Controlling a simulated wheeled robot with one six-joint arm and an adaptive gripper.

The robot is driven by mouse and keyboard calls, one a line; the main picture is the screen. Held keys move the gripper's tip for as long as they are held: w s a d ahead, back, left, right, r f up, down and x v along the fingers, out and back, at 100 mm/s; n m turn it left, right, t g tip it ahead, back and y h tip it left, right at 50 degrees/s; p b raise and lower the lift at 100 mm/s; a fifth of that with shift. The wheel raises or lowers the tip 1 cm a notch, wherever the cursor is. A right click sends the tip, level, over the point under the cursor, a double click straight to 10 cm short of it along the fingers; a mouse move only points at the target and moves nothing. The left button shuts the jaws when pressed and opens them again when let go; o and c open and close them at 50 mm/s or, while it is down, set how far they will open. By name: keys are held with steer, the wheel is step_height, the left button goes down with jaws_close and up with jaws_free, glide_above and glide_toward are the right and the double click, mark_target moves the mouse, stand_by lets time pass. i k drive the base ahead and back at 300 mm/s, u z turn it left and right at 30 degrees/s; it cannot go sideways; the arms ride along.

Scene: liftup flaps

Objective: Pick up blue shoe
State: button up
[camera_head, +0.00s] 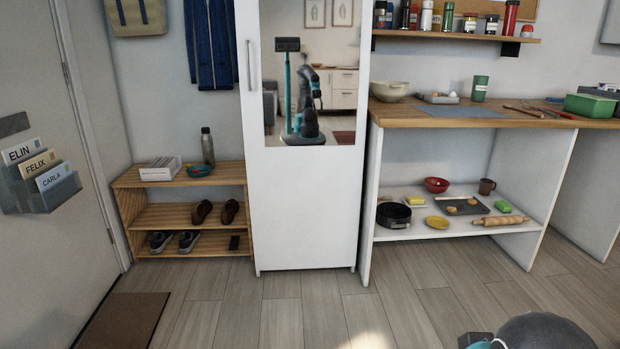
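Two dark shoes with light soles, bluish-grey in tone, stand side by side on the bottom shelf of a wooden rack: a left shoe (160,241) and a right shoe (189,241). They lie partly in the shade of the shelf above. A brown pair (202,212) is on the middle shelf. Part of my arm shows at the lower right edge, far from the rack. I cannot make out my gripper's fingers; the mirror shows my body only small.
The wooden rack (183,200) stands between the door (60,110) and a tall white mirrored cabinet (305,210). A brown mat (125,320) lies before the door. A workbench (480,122) is at right. The wooden floor before the rack is clear.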

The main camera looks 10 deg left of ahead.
mark_target(189, 234)
steer(key=i, duration=1.8)
steer(key=u, duration=0.8)
steer(key=i, duration=1.2)
steer(key=u, duration=1.9)
steer(key=i, duration=0.8)
steer(key=u, duration=0.5)
